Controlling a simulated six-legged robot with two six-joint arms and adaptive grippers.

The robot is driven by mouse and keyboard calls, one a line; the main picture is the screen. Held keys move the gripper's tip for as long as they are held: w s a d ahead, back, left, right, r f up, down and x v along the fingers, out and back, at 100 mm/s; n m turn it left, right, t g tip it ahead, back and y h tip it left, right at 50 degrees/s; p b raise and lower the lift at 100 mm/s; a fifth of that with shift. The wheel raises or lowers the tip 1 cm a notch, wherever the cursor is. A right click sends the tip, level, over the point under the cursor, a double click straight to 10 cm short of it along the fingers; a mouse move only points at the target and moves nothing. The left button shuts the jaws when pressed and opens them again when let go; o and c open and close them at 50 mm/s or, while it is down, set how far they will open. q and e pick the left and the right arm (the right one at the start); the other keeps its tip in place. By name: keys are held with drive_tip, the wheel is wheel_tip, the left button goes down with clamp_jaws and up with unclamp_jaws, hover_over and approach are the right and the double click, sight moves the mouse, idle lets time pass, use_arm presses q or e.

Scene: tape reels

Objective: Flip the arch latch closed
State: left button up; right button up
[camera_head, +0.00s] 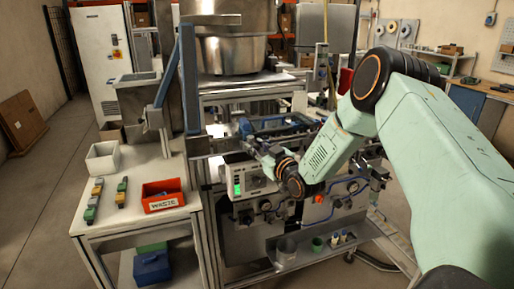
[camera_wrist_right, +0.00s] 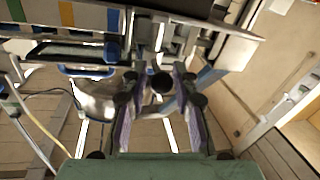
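My right gripper (camera_head: 254,146) reaches in from the right to the front of the machine, just above a white control box with a green display. In the right wrist view its two purple-padded fingers (camera_wrist_right: 157,84) stand apart, open. A round black knob (camera_wrist_right: 160,83) shows between the fingertips. I cannot tell whether it is within the fingers' reach or beyond them. No finger visibly touches it. I cannot surely pick out the arch latch; the gripper and wrist cover part of that area in the head view. My left gripper is not in view.
The control box (camera_head: 246,178) sits just below the right gripper. Blue-grey posts (camera_head: 188,80) rise left of it, and a large steel bowl (camera_head: 232,50) stands above. A side table holds a red WASTE bin (camera_head: 163,195) and a white bin (camera_head: 103,158).

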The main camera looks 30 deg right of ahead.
drive_tip(key=shift+o, duration=1.3)
drive_tip(key=shift+w, duration=0.1)
drive_tip(key=shift+s+r, duration=0.1)
drive_tip(key=shift+s, duration=0.2)
drive_tip(key=s, duration=1.1)
drive_tip(key=shift+s+a, duration=0.2)
drive_tip(key=shift+s, duration=0.15)
drive_tip(key=shift+w, duration=0.15)
